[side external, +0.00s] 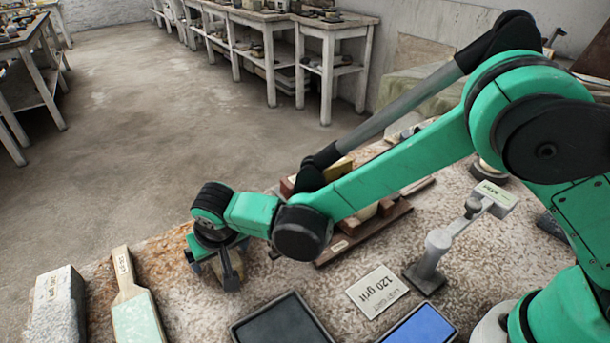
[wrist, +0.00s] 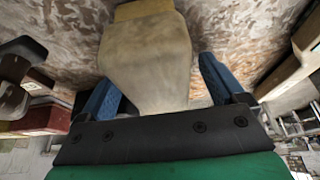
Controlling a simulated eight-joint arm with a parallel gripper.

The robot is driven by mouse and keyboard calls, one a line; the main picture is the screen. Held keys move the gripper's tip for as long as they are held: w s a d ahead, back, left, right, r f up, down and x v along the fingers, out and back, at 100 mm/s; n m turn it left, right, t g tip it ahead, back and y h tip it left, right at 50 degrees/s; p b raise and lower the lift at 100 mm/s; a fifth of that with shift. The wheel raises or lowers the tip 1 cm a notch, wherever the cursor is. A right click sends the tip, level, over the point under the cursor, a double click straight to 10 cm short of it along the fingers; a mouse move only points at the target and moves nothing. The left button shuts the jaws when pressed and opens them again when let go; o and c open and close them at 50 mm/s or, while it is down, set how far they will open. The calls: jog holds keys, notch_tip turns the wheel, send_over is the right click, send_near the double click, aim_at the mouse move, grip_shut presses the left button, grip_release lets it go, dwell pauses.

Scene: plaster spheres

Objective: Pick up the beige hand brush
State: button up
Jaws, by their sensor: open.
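In the wrist view a beige, tapering body with a tan end, which looks like the hand brush (wrist: 148,58), fills the middle. My gripper (wrist: 158,84) is open, with one blue finger on each side of it. A small gap shows at the right finger; at the left finger I cannot tell whether it touches. In the side external view my gripper (side external: 220,268) is low over the near left part of the speckled table, pointing down. The brush cannot be made out there, behind my gripper and wrist.
On the speckled table (side external: 300,268), a wooden paddle with a pale green face (side external: 137,316) and a grey block (side external: 58,305) are left of my gripper. A black tray (side external: 283,322), a "120 grit" card (side external: 377,291), a blue pad (side external: 420,326) and a grey stand (side external: 437,246) are right.

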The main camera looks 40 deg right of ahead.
jog(key=shift+f, duration=0.15)
jog(key=shift+c, duration=0.9)
grip_shut()
notch_tip(320, 180, up, 20)
jog(key=shift+r, duration=0.2)
jog(key=c, duration=0.5)
grip_release()
jog(key=c, duration=0.5)
